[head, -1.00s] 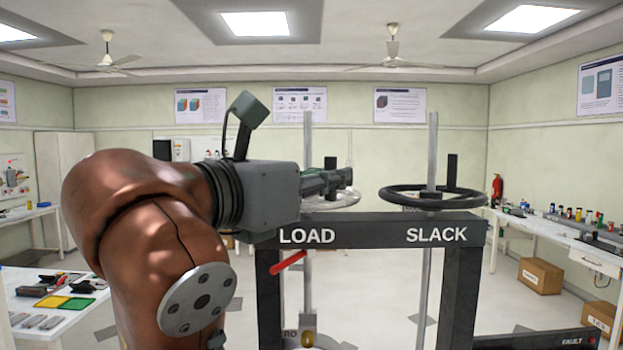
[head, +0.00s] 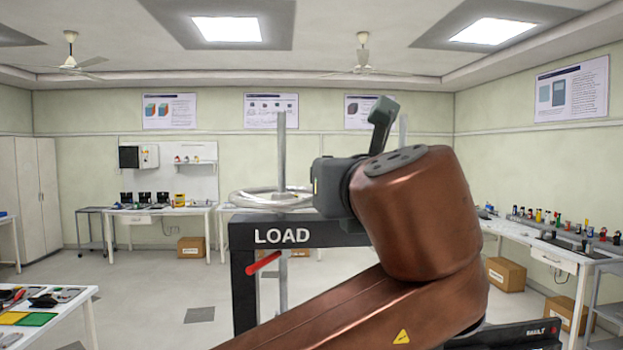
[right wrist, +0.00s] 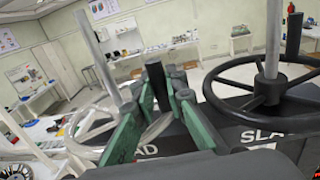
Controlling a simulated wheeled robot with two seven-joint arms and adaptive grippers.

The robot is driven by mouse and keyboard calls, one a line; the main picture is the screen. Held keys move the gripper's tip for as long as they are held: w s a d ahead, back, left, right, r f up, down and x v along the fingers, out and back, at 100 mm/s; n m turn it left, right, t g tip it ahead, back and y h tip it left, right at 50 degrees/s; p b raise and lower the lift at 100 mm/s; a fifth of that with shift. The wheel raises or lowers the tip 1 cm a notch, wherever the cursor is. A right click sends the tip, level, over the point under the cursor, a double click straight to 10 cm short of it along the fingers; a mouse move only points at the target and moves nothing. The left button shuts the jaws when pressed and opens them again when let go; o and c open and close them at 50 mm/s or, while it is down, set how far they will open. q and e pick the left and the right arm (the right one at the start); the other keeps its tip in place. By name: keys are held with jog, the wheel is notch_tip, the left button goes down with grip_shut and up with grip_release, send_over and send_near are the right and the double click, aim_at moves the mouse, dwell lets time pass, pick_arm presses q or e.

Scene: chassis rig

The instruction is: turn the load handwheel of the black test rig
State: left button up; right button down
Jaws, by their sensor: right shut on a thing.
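The black test rig (head: 243,292) stands ahead in the head view, with LOAD on its crossbar. The silver load handwheel (head: 262,205) lies flat around an upright screw above that label. My right gripper (right wrist: 160,90) is at the right side of this wheel; in the head view its own body and arm hide its fingers. In the right wrist view its green fingers are closed around a dark upright handle (right wrist: 155,78) at the wheel's rim. My left gripper is in neither current view.
A black handwheel (right wrist: 270,90) on the SLACK side stands close to the right of my gripper, with its own upright post. A red lever (head: 262,263) sticks out below the LOAD label.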

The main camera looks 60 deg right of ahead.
jog(key=shift+d+n+t+y, duration=0.2)
jog(key=shift+n+t+y, duration=0.1)
jog(key=shift+d+r+t, duration=0.1)
jog(key=shift+t, duration=0.2)
jog(key=c, duration=2)
grip_release()
jog(key=shift+o, duration=0.2)
pick_arm(q)
jog(key=shift+s+f, duration=0.15)
jog(key=shift+s, duration=0.2)
pick_arm(e)
jog(key=v, duration=1.2)
jog(key=shift+r, duration=0.15)
